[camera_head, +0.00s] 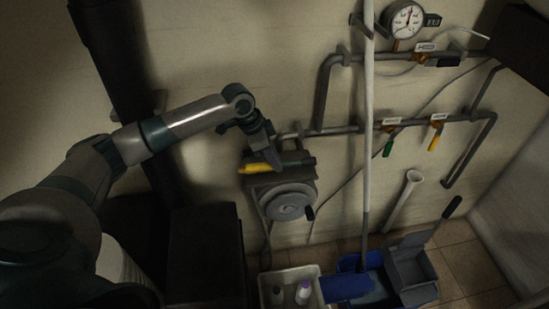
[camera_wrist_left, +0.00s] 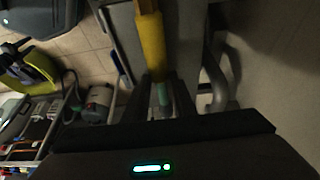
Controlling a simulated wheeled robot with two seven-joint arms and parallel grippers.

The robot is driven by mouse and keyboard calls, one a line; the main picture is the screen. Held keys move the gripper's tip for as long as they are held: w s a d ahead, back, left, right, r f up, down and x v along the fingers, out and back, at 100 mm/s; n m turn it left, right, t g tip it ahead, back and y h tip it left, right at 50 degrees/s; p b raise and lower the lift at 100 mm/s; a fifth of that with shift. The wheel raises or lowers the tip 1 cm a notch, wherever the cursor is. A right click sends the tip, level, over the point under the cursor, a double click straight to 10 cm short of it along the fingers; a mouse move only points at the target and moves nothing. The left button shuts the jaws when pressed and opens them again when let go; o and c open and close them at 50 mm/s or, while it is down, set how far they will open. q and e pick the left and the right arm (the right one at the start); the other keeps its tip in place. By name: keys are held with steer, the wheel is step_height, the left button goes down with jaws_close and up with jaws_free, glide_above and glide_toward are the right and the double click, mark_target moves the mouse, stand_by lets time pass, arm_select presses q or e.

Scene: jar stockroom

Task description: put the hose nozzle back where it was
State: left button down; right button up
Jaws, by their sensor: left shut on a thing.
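The hose nozzle has a yellow end (camera_head: 256,168) and a dark green body, and it lies roughly level in the head view. My left gripper (camera_head: 272,160) is shut on the nozzle, its fingers pointing down across the middle. My right gripper is not in view.
Grey pipes (camera_head: 340,130) with tagged valves and a gauge (camera_head: 404,19) run along the wall to the right. A white pole (camera_head: 368,110) stands near the blue bucket (camera_head: 350,287).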

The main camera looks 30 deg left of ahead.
arm_select(q)
steer(key=c, duration=1.5)
jaws_free()
steer(key=shift+f, duration=0.1)
steer(key=b+v, duration=0.2)
steer(key=v, duration=1)
steer(key=shift+w, duration=0.1)
